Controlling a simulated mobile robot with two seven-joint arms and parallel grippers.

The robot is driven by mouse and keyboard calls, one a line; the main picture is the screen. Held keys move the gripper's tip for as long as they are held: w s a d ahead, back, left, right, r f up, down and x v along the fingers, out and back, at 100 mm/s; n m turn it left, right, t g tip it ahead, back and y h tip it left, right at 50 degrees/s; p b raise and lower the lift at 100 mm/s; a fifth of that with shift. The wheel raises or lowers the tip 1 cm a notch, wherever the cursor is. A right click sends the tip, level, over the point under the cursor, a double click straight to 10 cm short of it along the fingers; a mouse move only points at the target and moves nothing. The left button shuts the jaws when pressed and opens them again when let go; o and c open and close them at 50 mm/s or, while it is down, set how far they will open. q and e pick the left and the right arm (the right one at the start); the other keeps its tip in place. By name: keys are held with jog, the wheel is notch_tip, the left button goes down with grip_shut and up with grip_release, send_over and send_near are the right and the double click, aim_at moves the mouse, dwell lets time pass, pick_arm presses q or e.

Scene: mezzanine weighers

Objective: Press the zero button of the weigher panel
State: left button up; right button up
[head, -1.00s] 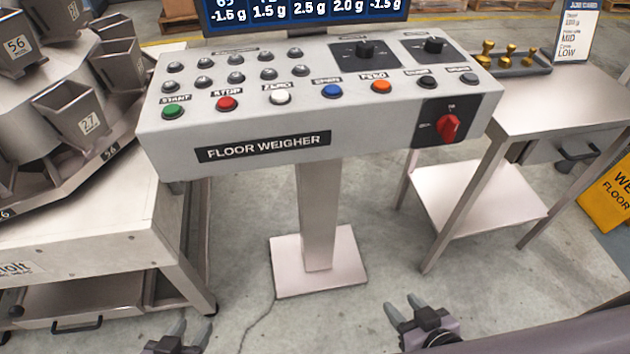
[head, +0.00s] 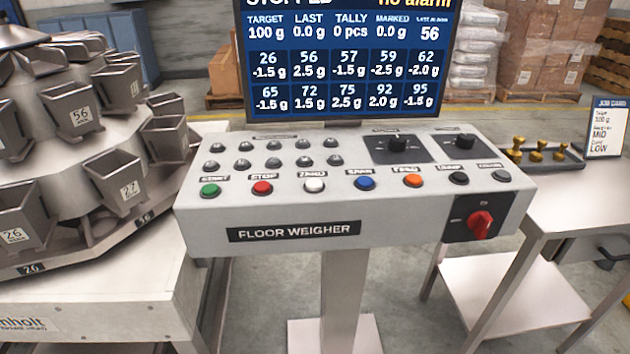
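The weigher panel (head: 290,215) is a grey sloped box on a post, marked FLOOR WEIGHER. A row of buttons runs along its front: green start (head: 210,189), red stop (head: 262,187), a white button (head: 314,185) whose blurred label looks like zero, then blue (head: 365,182), orange (head: 412,180) and two black ones. The white button stands clear, with nothing touching it. The screen (head: 350,65) behind the panel reads stopped, no alarm, with target 100 g and several head weights. Neither of my grippers is in the head view now.
A multi-head weigher with grey buckets (head: 75,110) stands close at the left. A steel table (head: 575,205) at the right holds brass weights (head: 535,150) and a job card (head: 606,125). A red rotary switch (head: 480,224) sits on the panel's front right. Shelves and pallets stand behind.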

grip_shut()
dwell(1.5)
